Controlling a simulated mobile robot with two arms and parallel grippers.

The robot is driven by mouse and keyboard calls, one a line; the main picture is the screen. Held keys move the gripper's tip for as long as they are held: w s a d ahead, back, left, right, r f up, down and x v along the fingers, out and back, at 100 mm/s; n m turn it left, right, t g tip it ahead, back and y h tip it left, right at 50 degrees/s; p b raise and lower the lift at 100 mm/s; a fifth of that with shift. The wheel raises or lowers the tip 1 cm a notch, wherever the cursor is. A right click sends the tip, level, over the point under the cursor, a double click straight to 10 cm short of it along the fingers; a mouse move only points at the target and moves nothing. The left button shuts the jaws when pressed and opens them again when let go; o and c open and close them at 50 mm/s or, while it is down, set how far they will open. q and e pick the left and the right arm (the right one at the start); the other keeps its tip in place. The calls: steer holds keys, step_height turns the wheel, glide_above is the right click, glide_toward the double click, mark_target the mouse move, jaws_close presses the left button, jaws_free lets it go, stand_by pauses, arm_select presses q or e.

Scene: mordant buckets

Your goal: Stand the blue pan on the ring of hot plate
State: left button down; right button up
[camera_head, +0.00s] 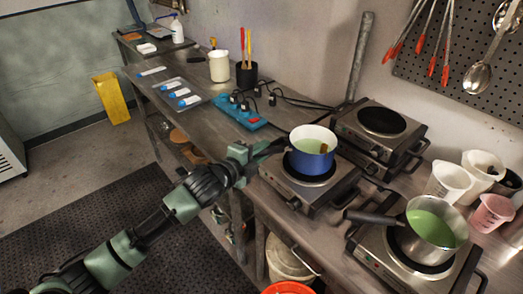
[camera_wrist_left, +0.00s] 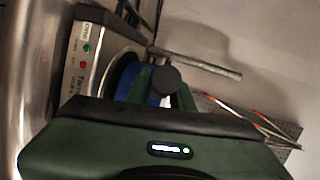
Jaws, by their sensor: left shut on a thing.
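The blue pan (camera_head: 312,162), with pale green liquid and a brown thing inside, is upright over the dark ring (camera_head: 296,174) of the front-left hot plate (camera_head: 318,197). The ring's near edge shows below the pan; I cannot tell whether the pan touches it or hangs just above. My left gripper (camera_head: 272,147) reaches in from the left and is shut on the pan's handle. In the left wrist view the dark handle end (camera_wrist_left: 166,80) shows between the fingers, with a bit of blue pan behind. My right gripper is not in view.
A second hot plate (camera_head: 382,122) stands behind. A third (camera_head: 390,262) at the right bears a steel pot (camera_head: 428,248) of green liquid, its handle pointing left. White jugs (camera_head: 447,182) stand at the right. A blue power strip (camera_head: 240,112) and cables lie left of the pan.

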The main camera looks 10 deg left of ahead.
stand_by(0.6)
arm_select(q)
steer(key=c, duration=1.1)
jaws_free()
steer(key=shift+c, duration=0.2)
steer(key=shift+s+f, duration=0.1)
steer(key=shift+f, duration=0.3)
steer(key=shift+s+a+r, duration=0.1)
steer(key=shift+s+a, duration=0.15)
steer(key=shift+s, duration=0.1)
steer(key=v, duration=0.2)
steer(key=b+v, duration=0.1)
steer(key=v, duration=0.4)
steer(key=shift+d+r+b, duration=0.1)
steer(key=shift+r+b, duration=0.2)
steer(key=shift+b, duration=0.1)
